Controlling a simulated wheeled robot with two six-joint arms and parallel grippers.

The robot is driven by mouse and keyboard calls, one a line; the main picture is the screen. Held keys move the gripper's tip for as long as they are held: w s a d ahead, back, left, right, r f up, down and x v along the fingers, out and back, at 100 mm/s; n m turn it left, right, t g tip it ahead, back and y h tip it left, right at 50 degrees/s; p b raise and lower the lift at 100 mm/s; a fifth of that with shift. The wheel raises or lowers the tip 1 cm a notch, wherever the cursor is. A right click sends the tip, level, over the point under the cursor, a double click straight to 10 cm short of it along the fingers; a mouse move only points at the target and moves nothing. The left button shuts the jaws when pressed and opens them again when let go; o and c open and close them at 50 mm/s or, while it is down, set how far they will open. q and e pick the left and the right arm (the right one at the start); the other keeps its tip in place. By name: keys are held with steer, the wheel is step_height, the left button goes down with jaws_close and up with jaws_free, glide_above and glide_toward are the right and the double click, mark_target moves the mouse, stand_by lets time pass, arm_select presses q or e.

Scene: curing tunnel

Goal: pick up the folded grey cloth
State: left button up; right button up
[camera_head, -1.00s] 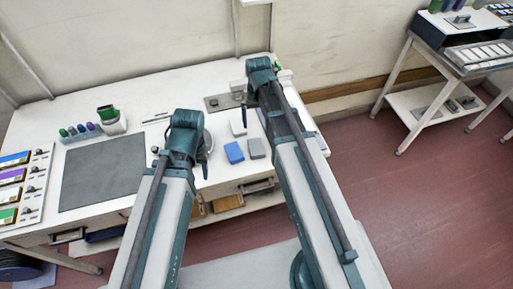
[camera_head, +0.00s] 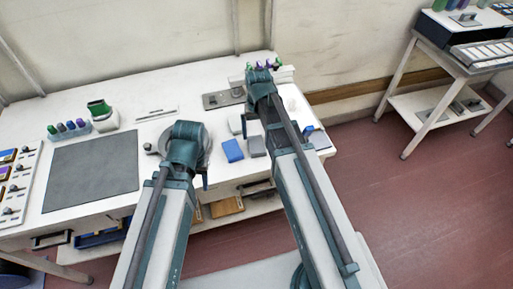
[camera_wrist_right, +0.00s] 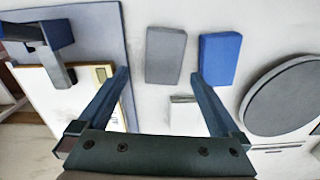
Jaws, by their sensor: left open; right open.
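The folded grey cloth (camera_head: 256,146) lies flat on the white bench, just right of a folded blue cloth (camera_head: 232,150). In the right wrist view the grey cloth (camera_wrist_right: 166,55) lies beyond my fingertips, left of the blue cloth (camera_wrist_right: 219,60). My right gripper (camera_wrist_right: 159,78) is open and empty, its fingers spread above the bench with the grey cloth ahead between their lines. In the head view the right gripper is mostly hidden by its own arm. My left gripper (camera_head: 204,178) is largely hidden behind its wrist, open, over the bench's front edge left of the cloths.
A white block (camera_wrist_right: 183,112) lies near the cloths. A round grey disc (camera_wrist_right: 287,97) is beside the blue cloth. A dark mat (camera_head: 92,172), a bottle rack (camera_head: 70,130) and a green-topped container (camera_head: 102,115) are at the left. A side table (camera_head: 440,105) stands right.

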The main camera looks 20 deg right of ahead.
mark_target(257, 144)
steer(key=f+b, duration=0.5)
steer(key=shift+s+a+f, duration=0.15)
steer(key=shift+s+a, duration=0.05)
steer(key=shift+a, duration=0.1)
steer(key=shift+c, duration=0.2)
steer(key=c, duration=1.3)
steer(key=shift+r, duration=0.2)
